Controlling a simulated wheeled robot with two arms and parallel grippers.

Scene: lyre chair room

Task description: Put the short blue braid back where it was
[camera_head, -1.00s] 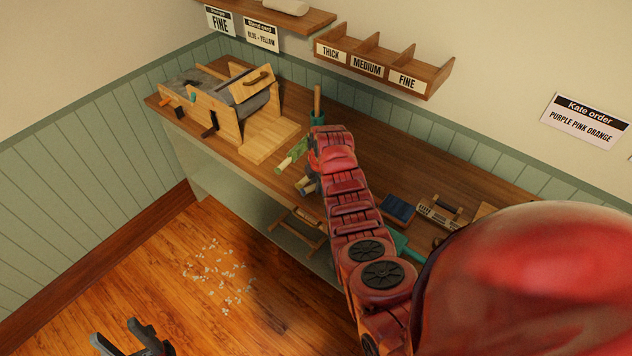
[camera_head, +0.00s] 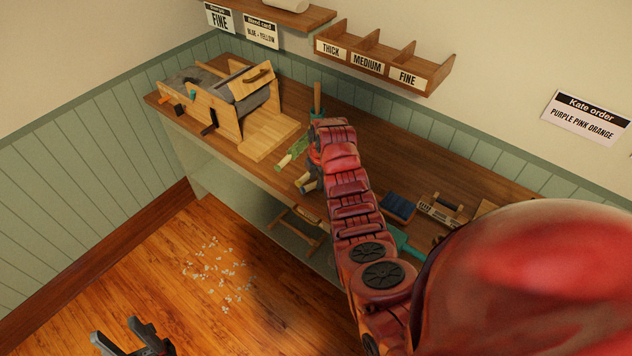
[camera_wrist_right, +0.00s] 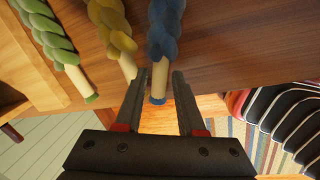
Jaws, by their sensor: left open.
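In the right wrist view, the blue braid (camera_wrist_right: 164,30) has a pale bare end with a blue tip. My right gripper (camera_wrist_right: 159,78) is open, with one finger on each side of that pale end and visible gaps between. A yellow braid (camera_wrist_right: 113,32) and a green braid (camera_wrist_right: 52,38) lie to its left. My left gripper (camera_head: 118,332) is open and empty, low over the floor at the lower left.
The wooden bench (camera_head: 395,165) runs along the wall. A wooden roller device (camera_head: 225,100) stands at its left end. A shelf (camera_head: 385,62) labelled THICK, MEDIUM and FINE hangs above. A blue block (camera_head: 398,206) and a teal tool (camera_head: 405,243) lie right of my arm.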

